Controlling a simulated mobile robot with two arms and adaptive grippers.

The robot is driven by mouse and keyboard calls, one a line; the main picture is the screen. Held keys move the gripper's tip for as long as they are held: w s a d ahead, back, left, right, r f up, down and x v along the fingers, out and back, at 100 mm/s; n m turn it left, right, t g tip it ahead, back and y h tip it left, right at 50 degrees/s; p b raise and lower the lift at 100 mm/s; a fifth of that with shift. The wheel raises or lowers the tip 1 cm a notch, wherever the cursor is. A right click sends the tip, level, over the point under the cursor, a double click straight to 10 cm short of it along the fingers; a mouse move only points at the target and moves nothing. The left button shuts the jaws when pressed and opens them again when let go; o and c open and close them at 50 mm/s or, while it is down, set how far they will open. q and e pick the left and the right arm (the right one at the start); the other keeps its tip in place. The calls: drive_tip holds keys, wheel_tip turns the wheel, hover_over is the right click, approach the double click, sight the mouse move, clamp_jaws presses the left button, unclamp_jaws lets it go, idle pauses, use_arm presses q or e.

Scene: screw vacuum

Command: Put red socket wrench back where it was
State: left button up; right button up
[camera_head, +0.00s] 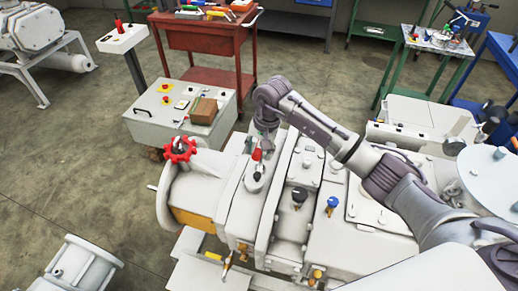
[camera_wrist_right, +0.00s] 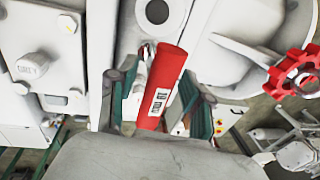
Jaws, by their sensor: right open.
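The red socket wrench (camera_head: 257,154) stands on top of the white vacuum pump (camera_head: 240,195), just below my right gripper (camera_head: 262,137). In the right wrist view, the wrench (camera_wrist_right: 165,82) is a red cylinder with a small white label. It lies between the two green-grey fingers of my right gripper (camera_wrist_right: 158,95). The fingers are apart, one on each side, and gaps show next to the wrench. The lower end of the wrench is hidden in the wrist view. My left gripper is not in view.
A red handwheel (camera_head: 180,149) sticks up left of the wrench. A control box (camera_head: 150,122) with a brown block (camera_head: 203,111) stands behind it. A red tool cart (camera_head: 205,40) is at the back. Blue (camera_head: 333,202) and black (camera_head: 299,194) knobs rise from the pump in front.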

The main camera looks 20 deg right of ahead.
drive_tip(key=shift+r, duration=0.3)
wheel_tip(320, 180, up, 12)
drive_tip(key=s+d+b, duration=0.1)
drive_tip(key=b, duration=0.1)
drive_tip(key=shift+s+d+f+b, duration=0.15)
drive_tip(key=shift+d+f+b, duration=0.1)
drive_tip(key=shift+b, duration=0.05)
